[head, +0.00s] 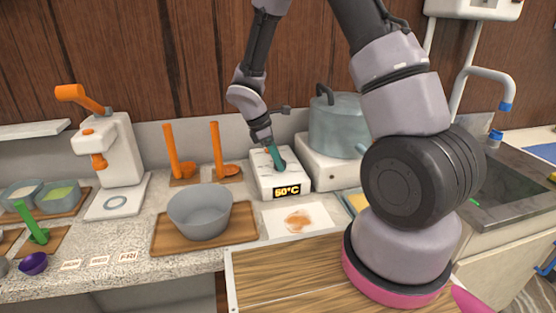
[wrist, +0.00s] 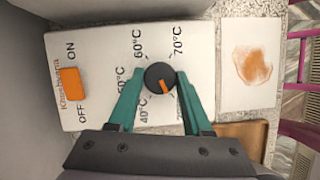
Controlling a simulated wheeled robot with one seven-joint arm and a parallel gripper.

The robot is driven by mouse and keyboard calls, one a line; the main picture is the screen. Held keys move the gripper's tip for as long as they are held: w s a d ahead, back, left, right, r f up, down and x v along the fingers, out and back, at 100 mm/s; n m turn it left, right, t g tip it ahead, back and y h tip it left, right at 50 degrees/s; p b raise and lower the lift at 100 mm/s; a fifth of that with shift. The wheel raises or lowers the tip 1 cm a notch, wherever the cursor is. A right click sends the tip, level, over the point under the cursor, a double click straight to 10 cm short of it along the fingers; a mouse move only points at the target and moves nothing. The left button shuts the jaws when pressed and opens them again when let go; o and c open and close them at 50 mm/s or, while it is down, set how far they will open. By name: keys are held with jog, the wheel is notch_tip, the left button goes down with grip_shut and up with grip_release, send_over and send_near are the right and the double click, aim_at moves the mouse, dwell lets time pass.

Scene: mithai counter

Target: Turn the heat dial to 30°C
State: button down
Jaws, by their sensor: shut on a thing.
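The heat dial (wrist: 158,72) is a round black knob with an orange pointer, on the white face of the heater box (wrist: 95,105). My gripper (wrist: 161,80) has its two teal fingers on either side of the dial, shut on it. The pointer slants toward the lower right in the wrist view. Labels 40°C, 60°C and 70°C show around the dial; another is partly covered by a finger, and no 30°C mark is visible. In the head view the box (head: 263,184) has a display (head: 287,191) that seems to read 50°C, with my gripper (head: 277,161) over its top.
An orange ON/OFF switch (wrist: 72,82) sits left of the dial. A stained white sheet (head: 297,220) lies before the box. A large pot (head: 336,125) stands behind right, a grey bowl (head: 199,211) on a wooden board at left, with orange-handled tools (head: 220,150) behind it.

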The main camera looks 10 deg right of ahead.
jog(key=shift+n+t, duration=0.4)
jog(key=shift+n, duration=0.4)
jog(key=shift+c, duration=1.7)
grip_release()
jog(key=v, duration=1)
jog(key=shift+r, duration=0.35)
jog(key=shift+s+a+r, duration=0.1)
